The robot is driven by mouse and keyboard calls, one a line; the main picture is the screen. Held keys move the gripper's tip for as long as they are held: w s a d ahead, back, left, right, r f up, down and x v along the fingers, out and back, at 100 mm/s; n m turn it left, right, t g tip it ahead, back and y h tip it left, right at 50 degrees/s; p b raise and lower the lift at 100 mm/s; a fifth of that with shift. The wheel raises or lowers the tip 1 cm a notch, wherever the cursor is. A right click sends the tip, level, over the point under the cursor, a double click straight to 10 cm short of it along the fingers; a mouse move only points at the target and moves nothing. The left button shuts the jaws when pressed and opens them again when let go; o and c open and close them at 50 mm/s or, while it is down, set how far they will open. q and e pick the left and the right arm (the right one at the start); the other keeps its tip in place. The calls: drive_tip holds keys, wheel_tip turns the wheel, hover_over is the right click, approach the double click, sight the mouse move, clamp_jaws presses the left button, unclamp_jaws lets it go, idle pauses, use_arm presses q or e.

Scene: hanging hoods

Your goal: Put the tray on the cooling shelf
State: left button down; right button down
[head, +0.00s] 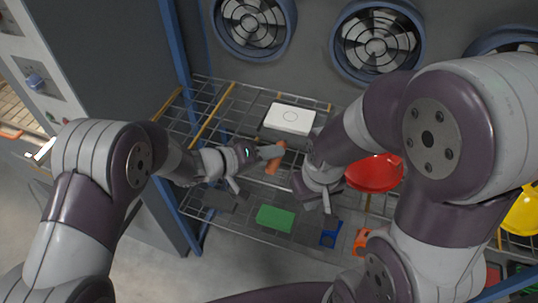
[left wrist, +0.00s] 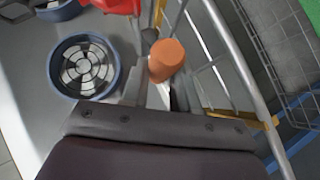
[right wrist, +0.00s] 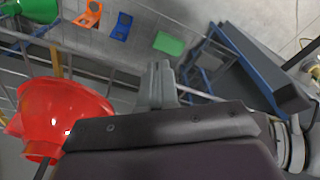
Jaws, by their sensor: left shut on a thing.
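My left gripper (head: 268,153) is shut on an orange-brown cylinder (head: 277,160), above the wire shelf. The cylinder also shows between the fingers in the left wrist view (left wrist: 166,60). I cannot tell whether it is attached to anything. A white slab with a ring mark (head: 290,118) sits on a dark flat base on the upper wire shelf (head: 203,112), just beyond the left gripper. I cannot tell whether that base is the tray. My right gripper (head: 326,201) is left of a red helmet-like object (head: 374,173); its fingers look together and empty in the right wrist view (right wrist: 160,84).
Below are a green block (head: 275,218), a blue bracket (head: 330,234) and an orange bracket (head: 361,242). A yellow object (head: 522,212) is at the far right. Blue posts (head: 174,40) edge the rack. Round fans (head: 376,45) line the back wall.

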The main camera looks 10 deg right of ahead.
use_arm(q)
drive_tip(key=c, duration=1.1)
unclamp_jaws()
drive_tip(key=shift+s, duration=0.1)
drive_tip(key=p+v, duration=0.1)
drive_tip(key=v, duration=1.1)
drive_tip(key=shift+a, duration=0.1)
